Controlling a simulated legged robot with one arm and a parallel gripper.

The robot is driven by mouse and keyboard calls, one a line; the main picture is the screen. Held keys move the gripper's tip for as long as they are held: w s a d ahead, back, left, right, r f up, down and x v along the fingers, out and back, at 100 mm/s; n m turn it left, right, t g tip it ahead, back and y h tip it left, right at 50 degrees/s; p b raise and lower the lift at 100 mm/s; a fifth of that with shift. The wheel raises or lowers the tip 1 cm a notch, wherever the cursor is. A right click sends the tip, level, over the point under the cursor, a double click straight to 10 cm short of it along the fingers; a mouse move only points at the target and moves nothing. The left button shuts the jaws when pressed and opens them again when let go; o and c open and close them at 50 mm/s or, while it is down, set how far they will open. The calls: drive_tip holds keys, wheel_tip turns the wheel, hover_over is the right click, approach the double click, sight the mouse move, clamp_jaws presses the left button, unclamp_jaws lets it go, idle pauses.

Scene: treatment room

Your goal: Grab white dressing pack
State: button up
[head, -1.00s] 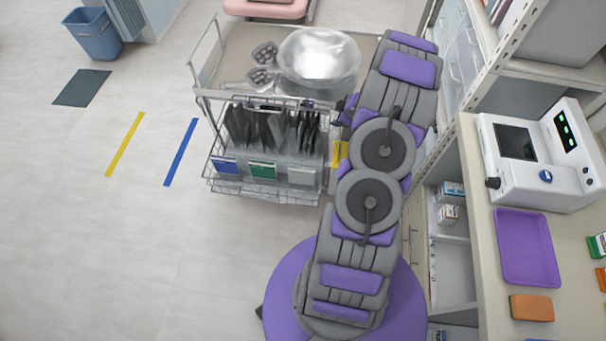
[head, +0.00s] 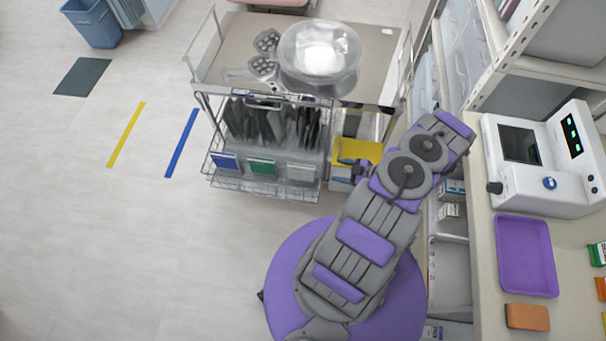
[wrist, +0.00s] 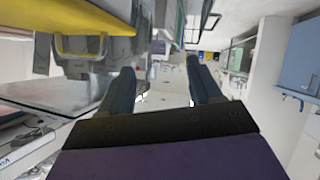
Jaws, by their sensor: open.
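A pack with a white front (head: 300,173) is at the right end of the row in the wire basket on the trolley's front, beside a green-fronted pack (head: 262,167) and a blue-fronted pack (head: 225,161). I take it for the white dressing pack. My gripper (wrist: 162,78) is open and empty, its two dark fingers apart in the wrist view. In the head view it is partly hidden by my arm, just right of the basket by the yellow-topped box (head: 361,151). I cannot make out the white pack for sure in the wrist view.
The counter at right holds a purple tray (head: 527,255), a white machine (head: 545,165) and an orange block (head: 527,317).

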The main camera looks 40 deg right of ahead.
drive_tip(key=b, duration=0.1)
approach(305, 167)
drive_tip(key=b+x, duration=0.1)
drive_tip(key=x, duration=0.3)
drive_tip(key=b+x, duration=0.2)
drive_tip(key=x, duration=0.2)
drive_tip(key=shift+w+a+f, duration=0.15)
drive_tip(key=shift+w+a, duration=0.05)
drive_tip(key=shift+a, duration=0.2)
drive_tip(key=shift+w+f, duration=0.15)
drive_tip(key=shift+w, duration=0.25)
drive_tip(key=shift+d+f, duration=0.1)
drive_tip(key=shift+d, duration=0.15)
drive_tip(key=shift+c, duration=0.4)
drive_tip(key=shift+a, duration=0.3)
drive_tip(key=c, duration=0.7)
drive_tip(key=shift+d, duration=0.2)
clamp_jaws()
